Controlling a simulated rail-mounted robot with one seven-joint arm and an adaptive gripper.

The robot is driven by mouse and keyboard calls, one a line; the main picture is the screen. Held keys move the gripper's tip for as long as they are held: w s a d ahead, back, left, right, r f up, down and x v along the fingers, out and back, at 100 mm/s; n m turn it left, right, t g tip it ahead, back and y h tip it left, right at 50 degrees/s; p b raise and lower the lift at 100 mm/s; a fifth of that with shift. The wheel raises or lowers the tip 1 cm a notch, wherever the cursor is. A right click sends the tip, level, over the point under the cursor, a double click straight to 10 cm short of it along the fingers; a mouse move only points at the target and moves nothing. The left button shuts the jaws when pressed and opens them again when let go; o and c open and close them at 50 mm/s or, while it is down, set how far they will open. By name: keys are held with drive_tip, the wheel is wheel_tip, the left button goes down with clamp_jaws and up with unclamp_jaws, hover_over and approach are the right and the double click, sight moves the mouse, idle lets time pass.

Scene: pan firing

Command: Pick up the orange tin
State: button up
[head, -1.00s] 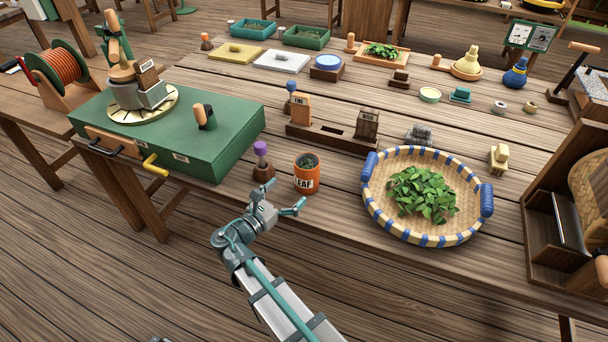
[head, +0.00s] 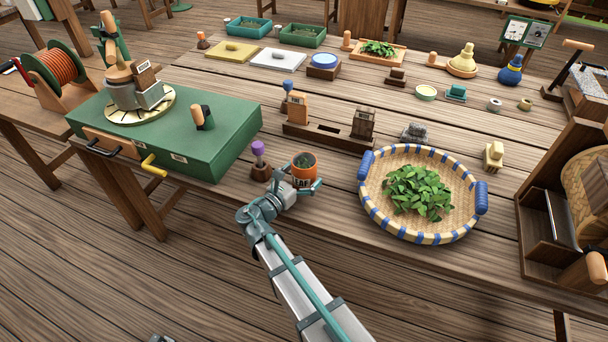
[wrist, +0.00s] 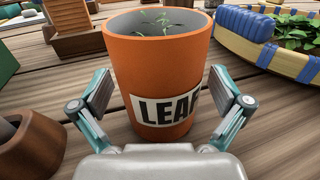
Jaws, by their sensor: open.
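The orange tin (head: 305,167) stands upright near the front edge of the wooden table. It bears a white "LEAF" label and holds some green leaf bits, as the wrist view shows of the same tin (wrist: 158,75). My gripper (head: 302,188) is at the tin's near side, low down. In the wrist view my gripper (wrist: 160,100) is open, with one finger on each side of the tin. Gaps show between the visible finger parts and the tin's wall.
A wooden stand with a purple knob (head: 259,150) is close on the tin's left. A woven basket of leaves (head: 372,208) with blue handles is on its right. A dark wooden rack (head: 335,144) stands behind. The green box (head: 225,150) is further left.

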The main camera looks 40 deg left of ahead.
drive_tip(key=c, duration=1.3)
drive_tip(key=shift+o, duration=0.2)
drive_tip(key=shift+r, duration=0.1)
